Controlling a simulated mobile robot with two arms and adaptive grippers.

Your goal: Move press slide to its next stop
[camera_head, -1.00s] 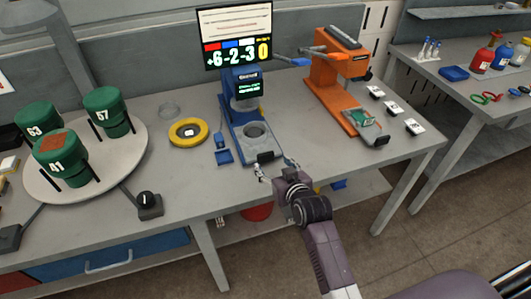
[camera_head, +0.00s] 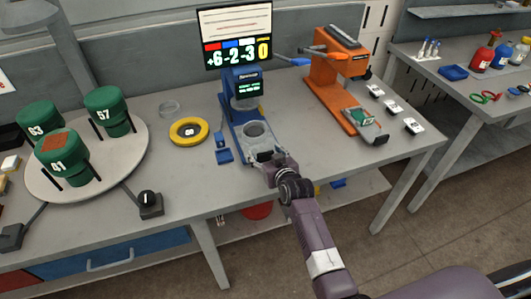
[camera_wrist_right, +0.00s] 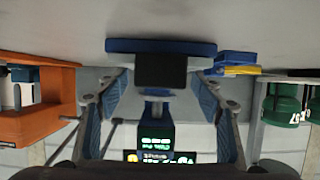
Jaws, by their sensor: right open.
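The blue press (camera_head: 238,108) stands on the bench, with its slide (camera_head: 250,130) running out toward the front and a grey ring seat on it. My right gripper (camera_head: 269,160) is at the front end of this slide and hides most of its black handle block. In the right wrist view, the black handle block (camera_wrist_right: 160,70) lies ahead between the two spread fingers of my right gripper (camera_wrist_right: 155,95). Gaps show on both sides of the block, so the fingers look apart from it. My left gripper is not in view.
An orange press (camera_head: 335,75) with a green piece stands to the right. A yellow ring (camera_head: 188,131) and a turntable (camera_head: 45,180) with green cylinders are at the left. A screen (camera_head: 236,35) stands behind the blue press. The bench's front edge is below my gripper.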

